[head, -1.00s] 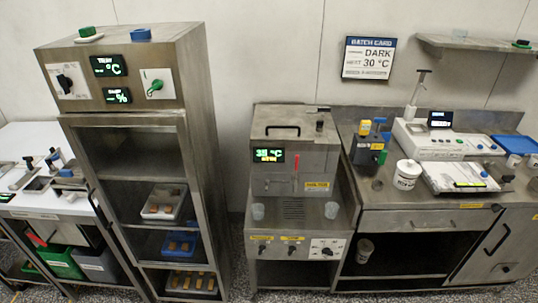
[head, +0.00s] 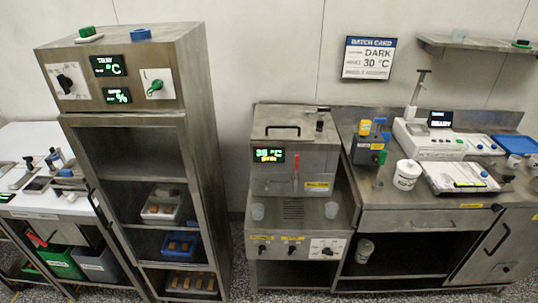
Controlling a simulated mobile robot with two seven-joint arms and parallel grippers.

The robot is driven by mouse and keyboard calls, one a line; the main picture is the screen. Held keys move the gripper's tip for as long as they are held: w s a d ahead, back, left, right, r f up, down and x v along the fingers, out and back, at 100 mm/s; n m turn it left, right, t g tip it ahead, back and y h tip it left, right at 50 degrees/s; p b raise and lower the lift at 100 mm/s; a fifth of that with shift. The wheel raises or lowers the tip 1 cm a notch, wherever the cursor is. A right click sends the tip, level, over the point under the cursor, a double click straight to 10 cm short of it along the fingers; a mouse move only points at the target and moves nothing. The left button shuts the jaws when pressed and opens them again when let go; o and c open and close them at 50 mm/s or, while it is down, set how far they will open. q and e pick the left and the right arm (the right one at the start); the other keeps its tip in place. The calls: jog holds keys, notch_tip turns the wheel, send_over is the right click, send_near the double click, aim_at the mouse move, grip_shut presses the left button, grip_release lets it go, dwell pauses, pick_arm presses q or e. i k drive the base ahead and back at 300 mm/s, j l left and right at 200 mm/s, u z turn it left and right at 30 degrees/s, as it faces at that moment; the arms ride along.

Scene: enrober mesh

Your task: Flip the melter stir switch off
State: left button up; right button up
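The melter (head: 296,165) is a steel box unit in the middle, with a lid handle on top and a lit green and yellow display (head: 269,155). Its lower front panel carries two small dark switches with yellow labels, a left one (head: 262,250) and a right one (head: 291,251), and a white dial plate (head: 327,249) at the right. The labels are too small to read, so I cannot tell which switch is for stirring or how either is set. Neither of my grippers is in view.
A tall steel cabinet (head: 197,130) with trays stands left of the melter. A steel bench (head: 400,222) with a white tub (head: 406,175) and instruments adjoins it on the right.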

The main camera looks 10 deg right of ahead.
aim_at(291, 249)
jog(key=k+l+z, duration=0.15)
jog(key=l+z, duration=0.8)
jog(key=k+j, duration=0.05)
